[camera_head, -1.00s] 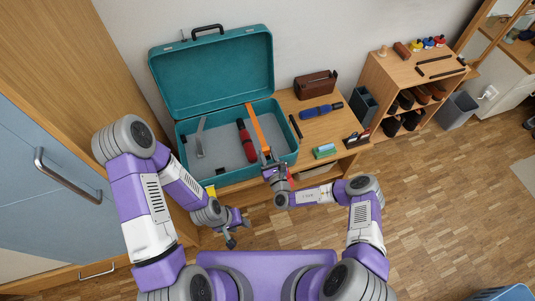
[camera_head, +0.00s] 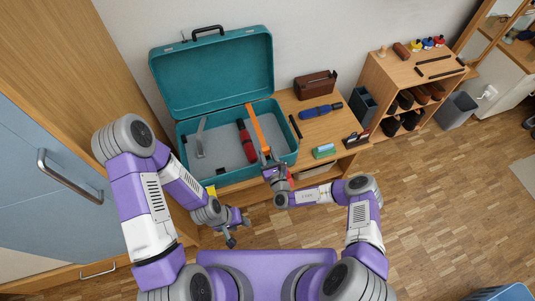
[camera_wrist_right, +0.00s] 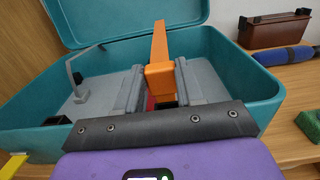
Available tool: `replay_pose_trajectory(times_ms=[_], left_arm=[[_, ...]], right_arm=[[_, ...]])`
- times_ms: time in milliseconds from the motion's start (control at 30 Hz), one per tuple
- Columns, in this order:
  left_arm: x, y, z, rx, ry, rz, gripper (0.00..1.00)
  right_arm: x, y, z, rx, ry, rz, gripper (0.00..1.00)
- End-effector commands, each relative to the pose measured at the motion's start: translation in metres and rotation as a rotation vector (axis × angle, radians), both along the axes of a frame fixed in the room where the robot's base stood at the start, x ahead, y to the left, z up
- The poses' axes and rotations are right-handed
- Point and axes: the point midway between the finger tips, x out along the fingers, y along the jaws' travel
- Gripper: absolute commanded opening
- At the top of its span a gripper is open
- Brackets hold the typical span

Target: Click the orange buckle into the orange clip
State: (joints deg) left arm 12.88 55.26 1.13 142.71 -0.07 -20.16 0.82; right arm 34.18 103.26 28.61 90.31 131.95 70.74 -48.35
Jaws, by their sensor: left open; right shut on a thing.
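A long orange piece (camera_head: 257,126), which looks like the orange buckle, slants over the open teal case (camera_head: 237,179). My right gripper (camera_head: 268,158) is at the case's front wall, shut on its near end. In the right wrist view the orange piece (camera_wrist_right: 160,50) stands between the two grey fingers (camera_wrist_right: 160,88). A small black part shows just below its near end. I cannot make out a separate orange clip; it may be hidden behind the gripper. My left gripper (camera_head: 237,232) is open and empty, low in front of the case and apart from it.
Inside the case lie a red tool (camera_head: 246,141) and a grey bracket (camera_head: 200,137). A yellow piece (camera_head: 211,190) is at the case's front. On the table to the right are a brown box (camera_head: 316,85), a blue tool (camera_head: 320,111) and a green block (camera_head: 324,151).

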Motion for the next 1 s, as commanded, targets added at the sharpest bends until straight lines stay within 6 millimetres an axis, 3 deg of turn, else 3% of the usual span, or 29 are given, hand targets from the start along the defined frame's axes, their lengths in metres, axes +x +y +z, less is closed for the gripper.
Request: replay_pose_trajectory(times_ms=[1000], left_arm=[[0.0001,0.0000,0.0037,0.000,0.000,0.000,0.43]], right_arm=[[-0.0006,0.0004,-0.0017,0.000,0.001,0.000,0.08]])
